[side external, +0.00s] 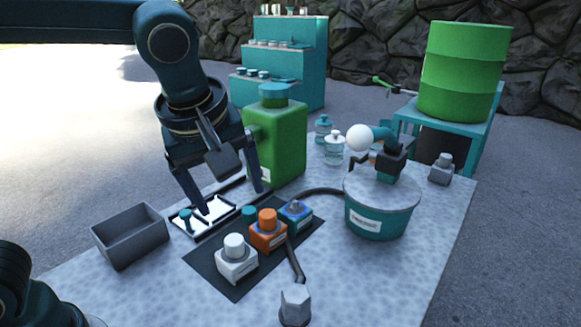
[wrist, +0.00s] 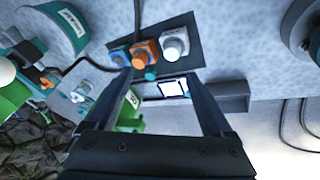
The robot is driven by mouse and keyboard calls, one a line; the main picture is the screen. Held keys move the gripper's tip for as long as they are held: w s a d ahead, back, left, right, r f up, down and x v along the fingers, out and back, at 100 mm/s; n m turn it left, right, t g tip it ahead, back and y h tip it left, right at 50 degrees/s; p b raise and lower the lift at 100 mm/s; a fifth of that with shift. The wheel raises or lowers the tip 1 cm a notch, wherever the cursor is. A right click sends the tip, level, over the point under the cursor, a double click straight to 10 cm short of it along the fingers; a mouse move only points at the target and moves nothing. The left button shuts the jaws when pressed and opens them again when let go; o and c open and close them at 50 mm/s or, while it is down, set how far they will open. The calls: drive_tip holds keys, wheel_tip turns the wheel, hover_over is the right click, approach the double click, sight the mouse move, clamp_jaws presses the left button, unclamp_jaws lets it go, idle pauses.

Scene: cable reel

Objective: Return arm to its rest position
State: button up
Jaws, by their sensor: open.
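My gripper (side external: 233,200) hangs from the upper left with its two fingers pointing down and spread apart. It is above the table, over or near a white-panelled tray (side external: 187,222) in a dark frame, and left of a green canister (side external: 285,140). In the wrist view, my gripper (wrist: 160,78) shows its fingers wide apart with nothing held between them. The white panel (wrist: 172,88) shows beyond the gap. I cannot tell the exact height of the fingertips above the tray.
A dark mat (side external: 215,275) holds white (side external: 236,262), orange (side external: 267,237) and blue (side external: 296,214) blocks. A grey open bin (side external: 130,240) stands left. A teal round tub (side external: 375,222) with a fixture on top stands right. A green drum (side external: 462,72) and stepped shelf (side external: 300,60) are behind.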

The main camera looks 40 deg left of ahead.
drive_tip(key=s+a+f+m+t+h, duration=0.1)
drive_tip(key=s+a+m, duration=0.1)
drive_tip(key=s+m, duration=0.3)
drive_tip(key=s+a+f+m+h, duration=0.1)
drive_tip(key=s+f+m, duration=0.1)
drive_tip(key=s+m, duration=0.3)
drive_tip(key=m, duration=0.2)
drive_tip(key=shift+s+a+m+t, duration=0.3)
drive_tip(key=shift+s+a+t, duration=0.05)
drive_tip(key=shift+t, duration=0.05)
